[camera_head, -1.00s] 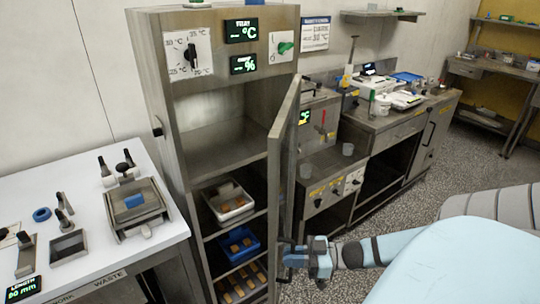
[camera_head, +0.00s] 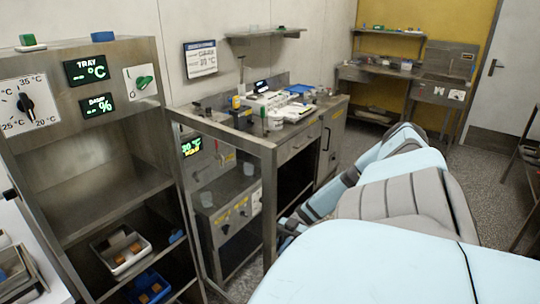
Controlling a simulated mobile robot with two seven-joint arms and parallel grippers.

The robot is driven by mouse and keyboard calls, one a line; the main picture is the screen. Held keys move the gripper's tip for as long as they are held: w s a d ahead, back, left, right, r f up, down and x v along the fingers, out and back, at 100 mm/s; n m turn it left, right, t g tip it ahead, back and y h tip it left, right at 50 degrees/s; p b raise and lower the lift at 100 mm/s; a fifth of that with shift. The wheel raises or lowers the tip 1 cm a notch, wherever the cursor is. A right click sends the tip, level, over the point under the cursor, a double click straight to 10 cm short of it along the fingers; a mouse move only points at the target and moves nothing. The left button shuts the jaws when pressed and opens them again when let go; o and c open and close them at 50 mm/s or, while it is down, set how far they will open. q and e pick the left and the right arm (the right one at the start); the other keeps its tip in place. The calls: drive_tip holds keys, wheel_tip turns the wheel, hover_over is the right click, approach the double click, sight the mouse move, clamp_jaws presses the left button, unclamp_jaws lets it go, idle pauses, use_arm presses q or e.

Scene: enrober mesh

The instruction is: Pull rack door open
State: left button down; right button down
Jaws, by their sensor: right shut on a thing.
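The steel rack (camera_head: 85,165) stands at the left with its shelves exposed. Its door (camera_head: 268,200), a metal frame with a see-through pane, stands wide open, swung out to the right of the rack. My right gripper (camera_head: 284,229) is at the lower part of the door's free edge, shut on the door handle; the fingers and handle are mostly hidden behind the door edge and my arm. My left gripper is out of view.
A white tray (camera_head: 121,249) and a blue tray (camera_head: 150,287) with brown pieces sit on the rack shelves. A steel workbench (camera_head: 297,143) with tools stands behind the door. Speckled floor (camera_head: 480,175) is open at the right.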

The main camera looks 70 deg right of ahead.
drive_tip(key=shift+s+d+f, duration=0.1)
drive_tip(key=shift+s+d, duration=0.1)
drive_tip(key=shift+d, duration=0.9)
drive_tip(key=c, duration=1.2)
unclamp_jaws()
drive_tip(key=s+d+b, duration=0.2)
drive_tip(key=d+b, duration=0.1)
drive_tip(key=d, duration=1)
drive_tip(key=shift+s+d, duration=0.15)
drive_tip(key=shift+d, duration=0.2)
